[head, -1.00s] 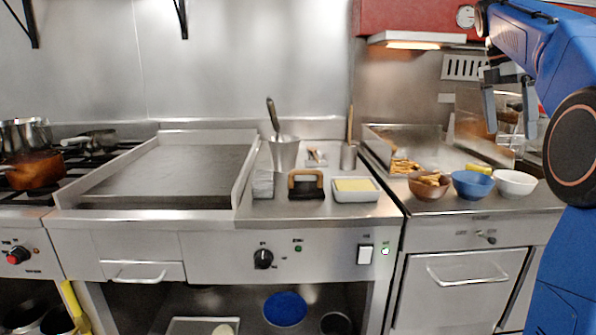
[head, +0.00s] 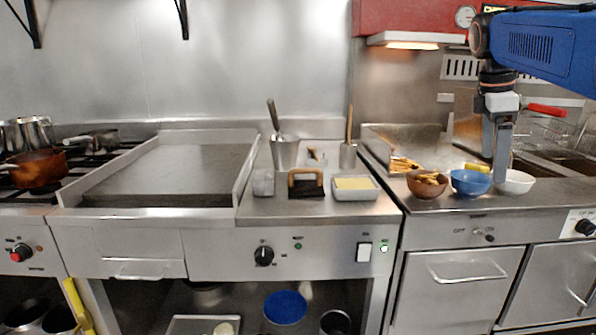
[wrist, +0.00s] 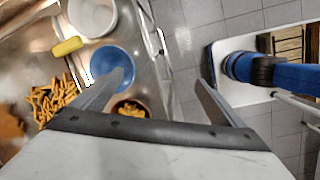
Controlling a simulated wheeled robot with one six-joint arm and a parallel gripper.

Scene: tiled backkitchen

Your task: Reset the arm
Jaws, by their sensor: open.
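My gripper (head: 497,150) is at the right in the head view, fingers pointing down, open and empty. It hangs in front of the blue bowl (head: 470,183) and the white bowl (head: 514,182). In the wrist view my gripper (wrist: 165,85) shows both fingers spread wide apart with nothing between them. One finger overlaps the blue bowl (wrist: 112,62) in that view. My blue arm (head: 550,45) reaches in from the upper right.
A brown bowl of fries (head: 427,184) stands left of the blue bowl. A yellow block (head: 477,168) lies behind it. The griddle (head: 170,172), a white tub (head: 355,188) and a black-and-wood press (head: 306,186) are further left. A red-handled fryer basket (head: 545,128) is behind.

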